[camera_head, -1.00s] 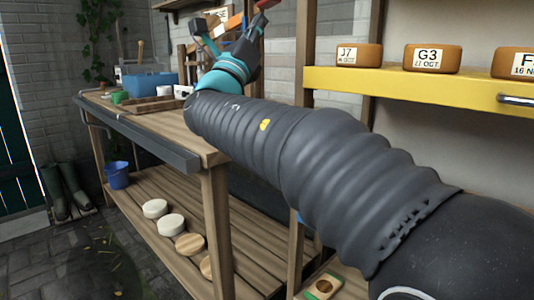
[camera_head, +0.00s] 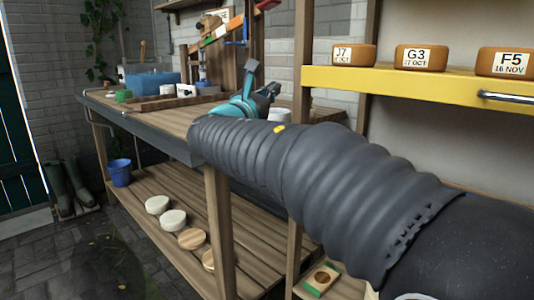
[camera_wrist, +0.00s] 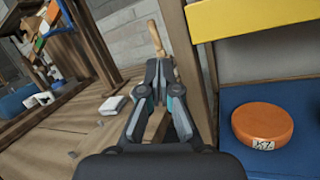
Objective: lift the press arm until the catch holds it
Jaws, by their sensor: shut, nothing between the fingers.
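The press arm (camera_head: 222,30), a sloping bar with green, orange and red bands, stands above the back of the bench, its red end up at the right. It also shows at the upper left of the wrist view (camera_wrist: 44,30). My gripper (camera_head: 274,90) is low over the right end of the bench, below and right of the bar and apart from it. In the wrist view my gripper (camera_wrist: 158,66) is shut and empty, with a wooden stick (camera_wrist: 160,38) beyond its tips. I cannot make out the catch.
A wooden post (camera_head: 302,70) and yellow shelf edge (camera_head: 400,82) with labelled cheeses (camera_head: 419,58) are close on the right. A blue tub (camera_head: 150,83) and wooden tray (camera_head: 165,101) are on the bench (camera_head: 190,122). A white block (camera_wrist: 113,104) lies left of my gripper.

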